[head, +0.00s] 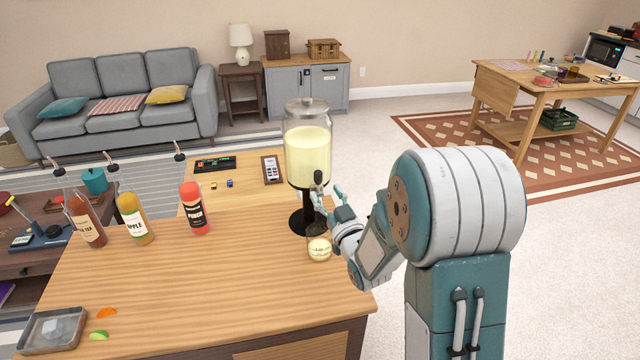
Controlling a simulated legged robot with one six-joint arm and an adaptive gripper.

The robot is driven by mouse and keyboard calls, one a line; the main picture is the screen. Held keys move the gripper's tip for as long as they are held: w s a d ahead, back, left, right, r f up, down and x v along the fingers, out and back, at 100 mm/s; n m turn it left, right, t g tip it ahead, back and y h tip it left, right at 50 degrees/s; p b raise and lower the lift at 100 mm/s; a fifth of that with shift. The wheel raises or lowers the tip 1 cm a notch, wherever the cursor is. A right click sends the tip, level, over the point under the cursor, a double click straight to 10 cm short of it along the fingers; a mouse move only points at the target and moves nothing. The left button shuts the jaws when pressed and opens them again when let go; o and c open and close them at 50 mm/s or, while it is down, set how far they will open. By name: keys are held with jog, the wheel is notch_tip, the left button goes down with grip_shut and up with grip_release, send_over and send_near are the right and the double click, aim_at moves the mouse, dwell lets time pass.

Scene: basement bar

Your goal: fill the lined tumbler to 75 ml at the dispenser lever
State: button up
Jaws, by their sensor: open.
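The drink dispenser (307,158) is a clear jar of pale yellow liquid with a metal lid, on a dark stand near the counter's right edge. Its dark lever (318,181) is at the front of the jar's base. The lined tumbler (319,250) stands upright on the counter in front of the stand, below the lever. Pale yellow shows in it, but its level against the lines is too small to read. My gripper (330,198) is open at the lever, just above and right of the tumbler. I cannot tell whether a finger touches the lever.
Bottles of brown (86,219), yellow (134,219) and red (195,209) drink stand at the counter's left. A metal ice tray (30,340) and fruit slices (106,313) lie front left. The middle of the wooden counter (210,280) is clear.

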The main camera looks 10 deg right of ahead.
jog(key=v, duration=0.7)
jog(key=shift+s, duration=0.25)
jog(key=s+a+r+m+g+h, duration=0.1)
jog(key=s+r+g+h, duration=0.1)
jog(key=s+g, duration=0.5)
jog(key=s+a+r+m+g+h, duration=0.1)
jog(key=s+r+g, duration=0.3)
jog(key=s, duration=1.3)
jog(key=m+g+h, duration=0.1)
jog(key=g, duration=0.2)
jog(key=shift+a+r+g, duration=0.15)
jog(key=shift+r+g, duration=0.05)
jog(key=shift+g, duration=0.2)
